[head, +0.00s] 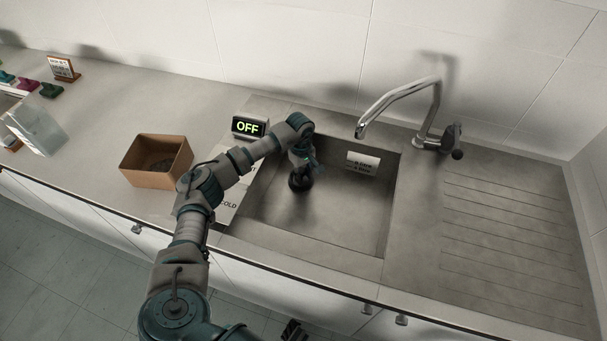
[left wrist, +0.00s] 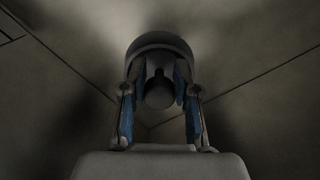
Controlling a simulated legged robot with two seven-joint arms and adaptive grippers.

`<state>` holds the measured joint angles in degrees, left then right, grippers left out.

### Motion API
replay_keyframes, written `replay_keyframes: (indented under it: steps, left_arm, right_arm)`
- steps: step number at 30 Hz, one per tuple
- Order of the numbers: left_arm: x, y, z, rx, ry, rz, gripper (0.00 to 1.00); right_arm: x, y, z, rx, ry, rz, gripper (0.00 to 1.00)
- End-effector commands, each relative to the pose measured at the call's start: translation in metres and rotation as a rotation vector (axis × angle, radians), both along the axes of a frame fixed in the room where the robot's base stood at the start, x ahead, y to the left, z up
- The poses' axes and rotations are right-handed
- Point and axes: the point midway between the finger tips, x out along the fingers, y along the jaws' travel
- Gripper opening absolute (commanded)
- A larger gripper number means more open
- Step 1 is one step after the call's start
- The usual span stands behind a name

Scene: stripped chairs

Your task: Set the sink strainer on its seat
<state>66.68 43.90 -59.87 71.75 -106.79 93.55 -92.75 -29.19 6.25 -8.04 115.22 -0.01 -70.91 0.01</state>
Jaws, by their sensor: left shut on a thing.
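My left gripper (head: 301,172) reaches down into the sink basin (head: 350,215), left of its middle. It is shut on the sink strainer (head: 299,184), a dark round piece low in the basin. In the left wrist view the blue-padded fingers of the left gripper (left wrist: 160,92) close around the knob of the strainer (left wrist: 160,42), whose rounded rim shows beyond them. The seat is hidden under the strainer and gripper, so I cannot tell whether the strainer touches it. A dark piece at the bottom edge of the head view may be my right gripper; its fingers are unclear.
A tap (head: 405,100) arches over the basin's back edge. A display reading OFF (head: 248,126) stands behind my arm. A brown open box (head: 155,178) sits left of the sink, with a clear container (head: 38,128) farther left. The ridged drainboard (head: 510,225) at right is clear.

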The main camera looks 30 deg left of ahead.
Motion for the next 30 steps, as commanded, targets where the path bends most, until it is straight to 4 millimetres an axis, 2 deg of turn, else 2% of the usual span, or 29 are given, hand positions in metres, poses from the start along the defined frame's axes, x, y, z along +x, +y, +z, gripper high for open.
replay_keyframes:
  steps: [22,23,26,30]
  left_arm:
    - [0.000,0.000,-0.013,0.000,0.001,0.000,0.00]
    - [0.000,0.000,-0.013,0.000,0.001,0.000,0.32]
    - [0.000,0.000,-0.012,0.000,0.001,0.000,0.57]
    - [0.000,0.000,-0.012,0.000,0.000,0.000,0.59]
  right_arm:
    - [-0.003,0.000,-0.008,0.000,0.004,0.000,0.00]
    - [-0.003,0.000,-0.008,0.000,0.004,0.000,0.00]
    - [-0.003,0.000,-0.008,0.000,0.003,0.000,0.00]
    - [-0.003,0.000,-0.008,0.000,0.003,0.000,0.00]
